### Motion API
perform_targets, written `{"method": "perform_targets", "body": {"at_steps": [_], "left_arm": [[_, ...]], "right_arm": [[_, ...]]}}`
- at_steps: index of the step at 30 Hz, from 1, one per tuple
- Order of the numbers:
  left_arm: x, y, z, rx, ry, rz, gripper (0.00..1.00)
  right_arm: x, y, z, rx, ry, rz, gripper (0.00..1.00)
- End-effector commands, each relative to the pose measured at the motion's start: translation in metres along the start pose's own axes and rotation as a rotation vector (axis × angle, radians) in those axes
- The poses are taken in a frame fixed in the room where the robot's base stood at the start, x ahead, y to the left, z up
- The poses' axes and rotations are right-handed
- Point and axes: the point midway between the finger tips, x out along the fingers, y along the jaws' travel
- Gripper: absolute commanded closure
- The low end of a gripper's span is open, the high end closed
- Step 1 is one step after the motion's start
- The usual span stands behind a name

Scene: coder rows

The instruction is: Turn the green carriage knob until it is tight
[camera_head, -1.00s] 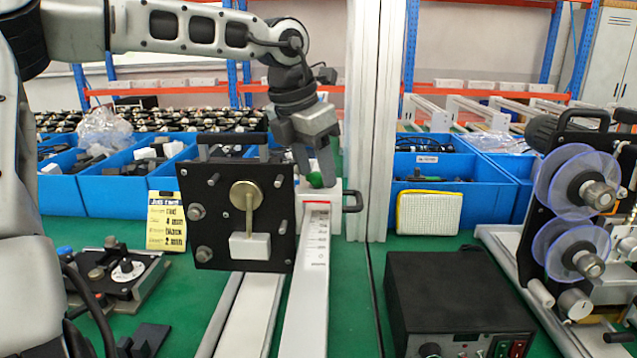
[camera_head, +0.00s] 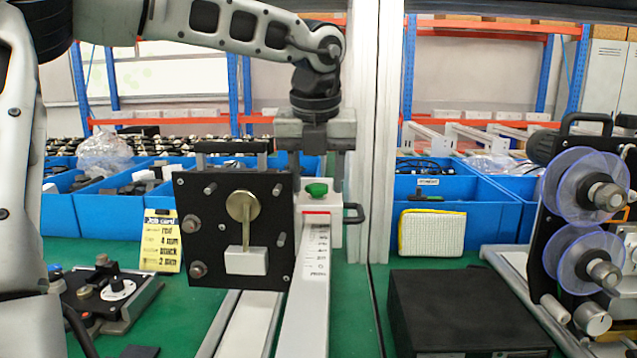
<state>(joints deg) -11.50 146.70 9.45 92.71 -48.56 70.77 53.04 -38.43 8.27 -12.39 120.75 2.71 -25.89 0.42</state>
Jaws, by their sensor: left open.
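The knob is fully visible and stands lower than the gripper body. The left finger is partly hidden behind the black plate. My right gripper is out of view.
A black box (camera_head: 450,310) stands right of the rail. Reels (camera_head: 580,230) are at the far right. Blue bins (camera_head: 100,210) line the back. A yellow job card (camera_head: 160,240) stands left of the plate. A white upright post (camera_head: 378,140) rises behind the carriage.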

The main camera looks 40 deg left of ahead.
Motion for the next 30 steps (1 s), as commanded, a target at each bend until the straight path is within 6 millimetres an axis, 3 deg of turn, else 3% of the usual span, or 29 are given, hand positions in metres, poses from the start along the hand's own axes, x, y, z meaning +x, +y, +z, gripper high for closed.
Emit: {"method": "perform_targets", "body": {"at_steps": [1,4,8,12,18,19,20,30], "left_arm": [[0.0,0.0,0.0,0.0,0.0,-0.001,0.52],[0.0,0.0,0.0,0.0,0.0,-0.001,0.54],[0.0,0.0,0.0,0.001,0.0,-0.001,0.91],[0.0,0.0,0.0,0.014,0.001,-0.006,0.94],[-0.004,0.002,0.002,0.303,0.004,-0.104,0.94],[0.0,0.002,0.001,0.291,0.001,-0.094,0.59],[0.0,0.001,0.0,0.289,0.0,-0.091,0.52],[-0.001,0.002,0.001,0.284,0.0,-0.088,0.52]], "right_arm": [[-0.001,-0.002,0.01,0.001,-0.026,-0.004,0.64],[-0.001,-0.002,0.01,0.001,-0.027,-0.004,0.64],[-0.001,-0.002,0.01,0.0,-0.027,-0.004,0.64],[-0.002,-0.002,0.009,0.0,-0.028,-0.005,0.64],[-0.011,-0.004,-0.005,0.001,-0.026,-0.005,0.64],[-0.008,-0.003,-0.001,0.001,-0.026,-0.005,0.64],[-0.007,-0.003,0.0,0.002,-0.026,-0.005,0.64],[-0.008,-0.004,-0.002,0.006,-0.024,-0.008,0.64]]}}
